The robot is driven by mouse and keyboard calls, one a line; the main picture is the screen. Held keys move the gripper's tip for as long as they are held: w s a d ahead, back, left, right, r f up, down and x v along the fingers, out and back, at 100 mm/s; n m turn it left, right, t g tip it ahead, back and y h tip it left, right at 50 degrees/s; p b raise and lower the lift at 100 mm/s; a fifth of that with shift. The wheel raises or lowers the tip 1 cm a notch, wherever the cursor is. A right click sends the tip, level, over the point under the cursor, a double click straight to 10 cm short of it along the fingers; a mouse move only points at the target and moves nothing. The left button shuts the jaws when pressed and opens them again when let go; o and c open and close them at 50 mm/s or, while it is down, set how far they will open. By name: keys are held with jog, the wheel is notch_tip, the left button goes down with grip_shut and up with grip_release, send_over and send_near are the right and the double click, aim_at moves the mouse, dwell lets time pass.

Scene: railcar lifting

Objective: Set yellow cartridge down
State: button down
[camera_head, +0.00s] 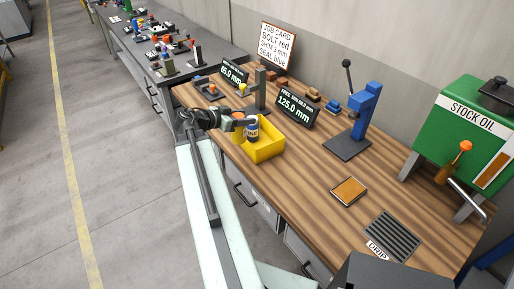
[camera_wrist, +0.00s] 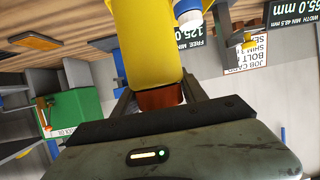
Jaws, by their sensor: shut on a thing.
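My gripper (camera_head: 226,123) is over the left end of the yellow bin (camera_head: 267,151) at the workbench's front edge. In the wrist view my gripper (camera_wrist: 160,98) is shut on the reddish-brown end of the yellow cartridge (camera_wrist: 148,42). The cartridge's yellow body reaches away from the fingers and out of the frame. In the head view it is small and blends with the bin, so I cannot tell whether it touches the bin floor. A blue cartridge with a white band (camera_head: 252,132) stands in the bin, close beside it; it also shows in the wrist view (camera_wrist: 187,14).
The wooden bench is clear right of the bin up to an orange-topped pad (camera_head: 348,191) and a drip grate (camera_head: 391,235). A blue press (camera_head: 364,110), a 125.0 mm display (camera_head: 297,107) and a grey stand (camera_head: 260,90) stand behind. A green stock oil tank (camera_head: 460,130) is at right.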

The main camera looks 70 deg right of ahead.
jog(key=m+g+y+b, duration=0.1)
jog(key=m+g+b, duration=0.1)
send_over(278, 131)
jog(key=w+a, duration=0.3)
notch_tip(278, 131, down, 2)
jog(key=f+b, duration=1)
jog(key=shift+s+a+f, duration=0.2)
jog(key=shift+a+f, duration=0.05)
jog(key=shift+f, duration=0.05)
jog(key=shift+r, duration=0.2)
jog(key=shift+f, duration=0.15)
jog(key=c, duration=0.9)
grip_release()
